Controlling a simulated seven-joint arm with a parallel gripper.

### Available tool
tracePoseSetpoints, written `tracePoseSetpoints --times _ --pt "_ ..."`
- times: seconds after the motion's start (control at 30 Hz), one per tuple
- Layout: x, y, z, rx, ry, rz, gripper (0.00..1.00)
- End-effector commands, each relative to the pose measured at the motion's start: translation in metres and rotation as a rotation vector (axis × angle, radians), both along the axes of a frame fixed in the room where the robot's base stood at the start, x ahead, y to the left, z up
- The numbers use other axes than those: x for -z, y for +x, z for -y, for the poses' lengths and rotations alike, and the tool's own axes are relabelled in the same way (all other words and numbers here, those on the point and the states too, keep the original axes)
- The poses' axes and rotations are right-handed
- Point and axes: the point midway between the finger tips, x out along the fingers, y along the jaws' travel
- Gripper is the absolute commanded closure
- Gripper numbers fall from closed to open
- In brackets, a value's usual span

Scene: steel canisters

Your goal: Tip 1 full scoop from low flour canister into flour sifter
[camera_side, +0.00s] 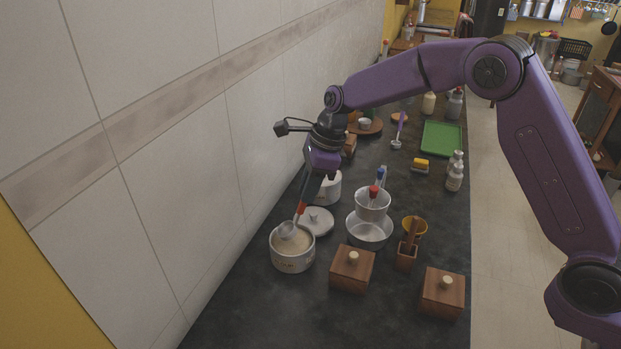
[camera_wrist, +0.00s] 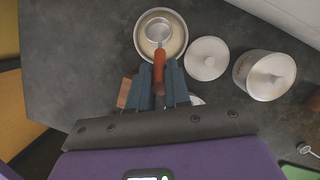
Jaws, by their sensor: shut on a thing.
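The low flour canister (camera_side: 292,262) stands open by the wall, with pale flour in it; it also shows in the wrist view (camera_wrist: 144,48). My gripper (camera_side: 303,201) is shut on the orange-red handle of a steel scoop (camera_side: 288,229). In the wrist view the scoop (camera_wrist: 159,32) lies over the canister's opening, its handle between my fingers (camera_wrist: 160,76). I cannot tell how full the scoop is or whether it touches the flour. A steel cup, seemingly the flour sifter (camera_side: 372,211), stands on or in a wide steel bowl (camera_side: 369,236), to the right of the canister.
A loose lid (camera_side: 317,221) lies beside the canister. A taller lidded canister (camera_wrist: 264,75) stands beyond it. Wooden boxes (camera_side: 351,270) (camera_side: 442,294), a wooden holder (camera_side: 406,255) and a yellow cup (camera_side: 415,226) stand to the right. The near counter is clear.

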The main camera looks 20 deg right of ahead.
Motion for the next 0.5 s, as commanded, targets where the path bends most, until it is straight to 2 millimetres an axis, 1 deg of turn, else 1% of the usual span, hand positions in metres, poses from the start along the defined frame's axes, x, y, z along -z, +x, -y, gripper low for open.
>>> tracePoseSetpoints --times 0.1,0.5 --pt "0.010 0.000 0.000 0.002 0.001 -0.001 1.00" --pt "0.039 0.000 0.000 0.001 0.001 -0.001 1.00"
